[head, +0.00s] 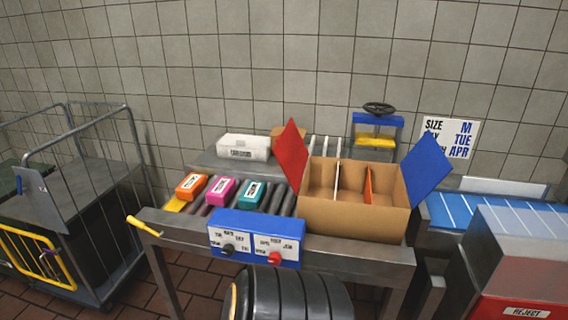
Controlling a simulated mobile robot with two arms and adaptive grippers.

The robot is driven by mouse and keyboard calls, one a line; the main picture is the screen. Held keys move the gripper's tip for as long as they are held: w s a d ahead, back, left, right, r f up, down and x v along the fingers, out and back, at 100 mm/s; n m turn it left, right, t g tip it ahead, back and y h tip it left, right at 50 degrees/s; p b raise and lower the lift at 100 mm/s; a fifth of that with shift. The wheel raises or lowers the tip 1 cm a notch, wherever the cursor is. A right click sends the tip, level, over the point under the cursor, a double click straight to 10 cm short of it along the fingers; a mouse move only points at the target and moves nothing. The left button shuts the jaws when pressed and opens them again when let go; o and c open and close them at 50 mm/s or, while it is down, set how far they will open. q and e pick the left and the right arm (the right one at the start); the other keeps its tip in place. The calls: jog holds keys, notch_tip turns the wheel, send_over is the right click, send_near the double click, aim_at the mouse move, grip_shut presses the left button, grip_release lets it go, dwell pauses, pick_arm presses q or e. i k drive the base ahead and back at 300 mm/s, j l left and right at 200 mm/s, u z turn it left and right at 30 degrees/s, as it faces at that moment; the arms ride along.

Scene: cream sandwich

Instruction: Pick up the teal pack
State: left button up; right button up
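The teal pack (250,194) with a white label lies on the dark rollers of the bench, right of the pink pack (220,190) and the orange pack (191,185). It lies left of the open cardboard box (355,218) and behind the blue control box. Nothing touches it from above. Neither of my grippers shows in the head view.
The cardboard box has inner dividers, a red flap (291,154) and a blue flap (427,166). A blue control box (256,238) with knobs sits at the bench's front edge. A white box (243,147) stands behind. A cage trolley (75,200) is left, a reject bin (520,308) right.

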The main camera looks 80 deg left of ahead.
aim_at(251, 197)
jog(key=u, duration=3.2)
